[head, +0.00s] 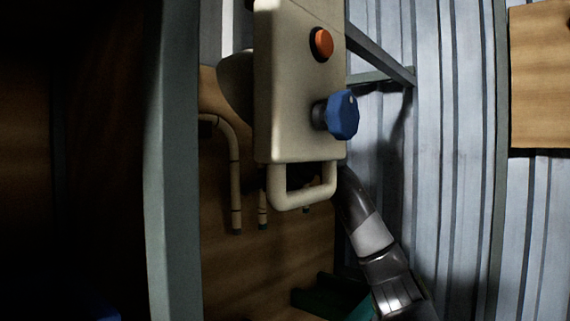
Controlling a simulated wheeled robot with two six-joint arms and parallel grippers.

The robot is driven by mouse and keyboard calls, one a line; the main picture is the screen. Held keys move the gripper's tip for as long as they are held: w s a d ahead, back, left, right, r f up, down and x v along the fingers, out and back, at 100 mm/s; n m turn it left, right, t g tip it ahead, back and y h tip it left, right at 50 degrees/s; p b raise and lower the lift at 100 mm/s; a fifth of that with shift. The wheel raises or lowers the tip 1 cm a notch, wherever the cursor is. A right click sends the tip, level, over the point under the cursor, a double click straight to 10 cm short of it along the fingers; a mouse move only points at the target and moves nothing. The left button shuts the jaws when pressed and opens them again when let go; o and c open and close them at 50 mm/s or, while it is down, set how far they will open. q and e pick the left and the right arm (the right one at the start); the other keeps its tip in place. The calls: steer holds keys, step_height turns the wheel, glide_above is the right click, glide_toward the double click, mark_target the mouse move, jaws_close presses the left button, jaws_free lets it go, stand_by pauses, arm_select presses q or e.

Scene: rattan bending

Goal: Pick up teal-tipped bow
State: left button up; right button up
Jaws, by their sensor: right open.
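A pale bent rattan bow (233,175) shows against the brown wood behind a beige panel, its curved top at the left and its dark teal tip low down. A second pale rod end (262,210) with a similar dark tip shows just right of it. I cannot tell if the two belong to one bow. The panel hides the rest. My right arm comes in from the lower right and goes behind the panel. My right gripper (288,182) is mostly hidden there, with dark parts showing by the panel's handle, near the rods. It is open. My left gripper is out of view.
The beige panel (285,110) with an orange button (321,44), a blue knob (341,115) and a loop handle (303,200) stands in front. A grey-green post (172,170) rises at left. A ribbed metal wall (450,180) fills the right.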

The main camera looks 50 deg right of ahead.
jaws_close()
steer(key=shift+s+r, duration=0.1)
stand_by(0.3)
